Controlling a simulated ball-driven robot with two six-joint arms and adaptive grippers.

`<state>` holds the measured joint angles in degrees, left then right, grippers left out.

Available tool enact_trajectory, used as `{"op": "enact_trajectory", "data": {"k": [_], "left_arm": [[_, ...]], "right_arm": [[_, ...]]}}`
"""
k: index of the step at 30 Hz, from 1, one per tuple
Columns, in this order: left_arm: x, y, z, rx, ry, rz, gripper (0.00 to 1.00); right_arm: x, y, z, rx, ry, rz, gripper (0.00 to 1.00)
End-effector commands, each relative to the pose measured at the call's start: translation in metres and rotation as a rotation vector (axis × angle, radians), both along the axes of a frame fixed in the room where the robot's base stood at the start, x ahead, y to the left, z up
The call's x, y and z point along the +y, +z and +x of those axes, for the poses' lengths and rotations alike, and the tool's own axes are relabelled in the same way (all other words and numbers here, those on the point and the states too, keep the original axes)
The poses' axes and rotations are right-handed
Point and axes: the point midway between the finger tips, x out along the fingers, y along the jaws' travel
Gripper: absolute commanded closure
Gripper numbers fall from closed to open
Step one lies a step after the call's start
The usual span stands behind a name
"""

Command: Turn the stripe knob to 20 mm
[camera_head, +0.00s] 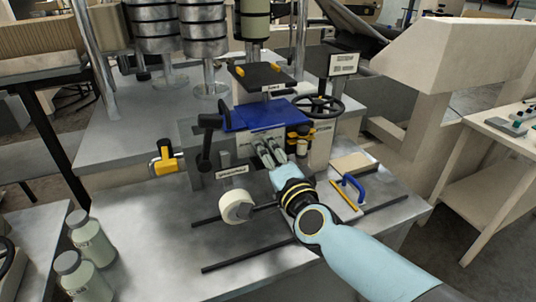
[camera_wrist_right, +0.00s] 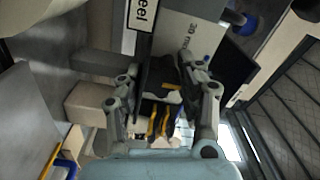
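My right gripper (camera_head: 270,150) reaches the front of the blue-topped machine (camera_head: 262,115), just below its blue edge. Its two fingers stand apart, with a gap also showing between them in the right wrist view (camera_wrist_right: 160,78). A pale panel (camera_wrist_right: 190,28) beyond the fingers carries a "30 mm" mark. I cannot make out the stripe knob: the fingers cover that part of the front, and the close view is dark. A dark piece with yellow bands (camera_wrist_right: 160,118) shows between the fingers; I cannot tell what it is or whether they touch it. My left gripper is out of view.
A white roll (camera_head: 236,207) stands on the bench left of my right arm. A black handwheel (camera_head: 318,106) is at the machine's right, and a blue-handled tool (camera_head: 353,188) lies right of the gripper. Dark rails (camera_head: 245,252) run along the front. Bottles (camera_head: 90,238) stand at left.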

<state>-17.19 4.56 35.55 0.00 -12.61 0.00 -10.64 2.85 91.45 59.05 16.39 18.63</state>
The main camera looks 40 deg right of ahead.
Motion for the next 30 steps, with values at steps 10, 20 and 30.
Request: {"op": "enact_trajectory", "data": {"k": [10, 20, 30], "left_arm": [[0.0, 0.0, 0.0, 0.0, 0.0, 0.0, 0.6], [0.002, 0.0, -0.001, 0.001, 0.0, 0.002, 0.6], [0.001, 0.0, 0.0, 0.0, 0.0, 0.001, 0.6]], "right_arm": [[0.0, 0.0, 0.0, -0.001, -0.001, -0.001, 0.39], [0.006, -0.001, -0.026, 0.003, -0.001, 0.0, 0.39], [0.023, -0.001, -0.097, 0.003, -0.002, 0.001, 0.39]]}}
